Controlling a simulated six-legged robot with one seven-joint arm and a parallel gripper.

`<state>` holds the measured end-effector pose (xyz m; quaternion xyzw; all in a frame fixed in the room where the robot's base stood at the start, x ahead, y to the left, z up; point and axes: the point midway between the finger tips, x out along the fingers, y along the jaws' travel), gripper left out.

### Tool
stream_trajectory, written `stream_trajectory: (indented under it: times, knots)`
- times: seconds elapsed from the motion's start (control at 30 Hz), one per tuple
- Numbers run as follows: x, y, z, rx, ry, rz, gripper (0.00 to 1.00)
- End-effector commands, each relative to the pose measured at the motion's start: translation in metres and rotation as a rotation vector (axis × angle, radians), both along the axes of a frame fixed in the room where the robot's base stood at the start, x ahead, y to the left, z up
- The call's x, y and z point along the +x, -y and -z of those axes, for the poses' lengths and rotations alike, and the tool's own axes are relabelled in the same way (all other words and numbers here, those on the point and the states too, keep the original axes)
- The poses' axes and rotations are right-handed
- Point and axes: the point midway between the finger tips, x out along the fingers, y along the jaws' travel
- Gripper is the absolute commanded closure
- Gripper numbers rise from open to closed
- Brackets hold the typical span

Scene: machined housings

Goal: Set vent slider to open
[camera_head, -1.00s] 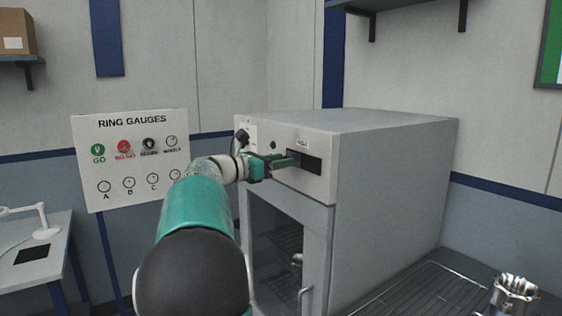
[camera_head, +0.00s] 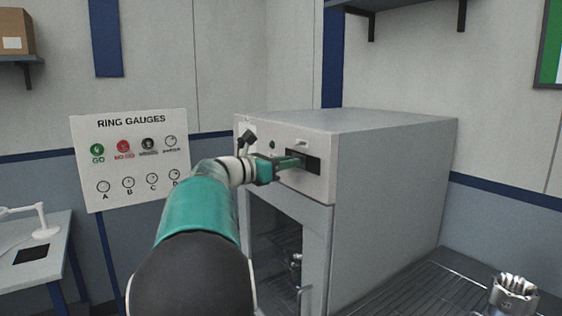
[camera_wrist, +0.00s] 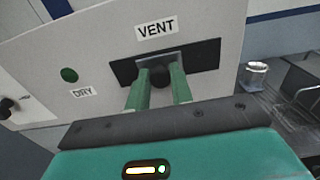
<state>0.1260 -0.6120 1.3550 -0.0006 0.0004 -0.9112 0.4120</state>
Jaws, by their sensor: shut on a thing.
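The vent slider (camera_wrist: 159,76) is a dark round knob in a black slot (camera_wrist: 205,58) under a VENT label (camera_wrist: 156,29) in the wrist view. My gripper (camera_wrist: 160,80) has its two green fingers on either side of the knob, shut on it. The knob sits left of the slot's middle, with more bare slot to its right. In the head view my gripper (camera_head: 298,161) reaches the slot on the front panel of the grey cabinet (camera_head: 390,190). The fingers hide the knob there.
A green round light (camera_wrist: 69,75) and a DRY label (camera_wrist: 83,92) are left of the slot. A dark knob (camera_wrist: 8,106) is further left. A glass door (camera_head: 275,240) is below the panel.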

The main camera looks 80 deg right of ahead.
Motion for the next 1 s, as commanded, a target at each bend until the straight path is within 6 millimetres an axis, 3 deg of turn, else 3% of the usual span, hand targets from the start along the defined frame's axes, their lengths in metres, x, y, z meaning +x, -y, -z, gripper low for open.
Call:
stream_trajectory:
  times: [0.23,0.6,0.63,0.73,1.0]
  knots:
    - [-0.03,-0.027,-0.001,-0.001,0.002,0.0,1.0]
    - [-0.035,-0.031,0.0,0.0,0.001,0.004,1.0]
    - [-0.036,-0.031,0.0,0.0,0.001,0.005,0.74]
    - [-0.036,-0.031,0.0,-0.001,0.002,0.005,0.56]
    - [-0.034,-0.031,0.0,0.0,0.001,0.001,0.56]
